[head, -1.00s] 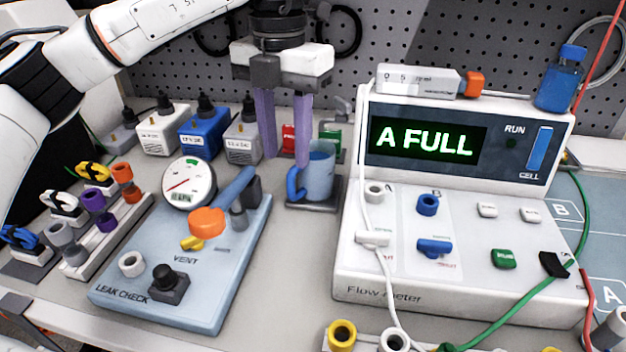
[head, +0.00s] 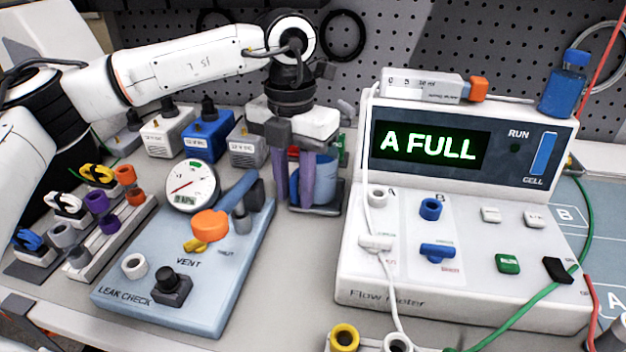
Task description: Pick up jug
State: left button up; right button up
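The jug (head: 328,180) is a translucent blue cup standing upright on a dark square base (head: 318,208), left of the flow meter. Its blue handle points to the left. My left gripper (head: 293,194) points down at the jug's handle side, its two purple fingers low beside it. A gap shows between the fingers, with a bit of the blue handle visible in it. I cannot tell whether the fingers touch the handle. The fingers hide part of the jug's left side. My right gripper is not in view.
The flow meter (head: 460,285) reading "A FULL" stands close on the right. The leak check panel (head: 215,290) with its gauge and blue lever (head: 238,190) is close on the left. Several bottle-like blocks, one blue (head: 207,135), stand behind. Pegboard closes the back.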

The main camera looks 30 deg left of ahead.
pick_arm(q)
grip_shut()
jog(key=shift+r, duration=0.1)
jog(key=shift+r, duration=0.55)
jog(key=shift+s+d+r, duration=0.1)
jog(key=shift+s, duration=0.2)
jog(key=s+d, duration=0.1)
jog(key=s, duration=0.4)
jog(key=s+d+b, duration=0.1)
jog(key=s+d, duration=0.1)
jog(key=s, duration=0.4)
jog(key=s+d+b, duration=0.1)
jog(key=s, duration=0.5)
jog(key=shift+d, duration=0.2)
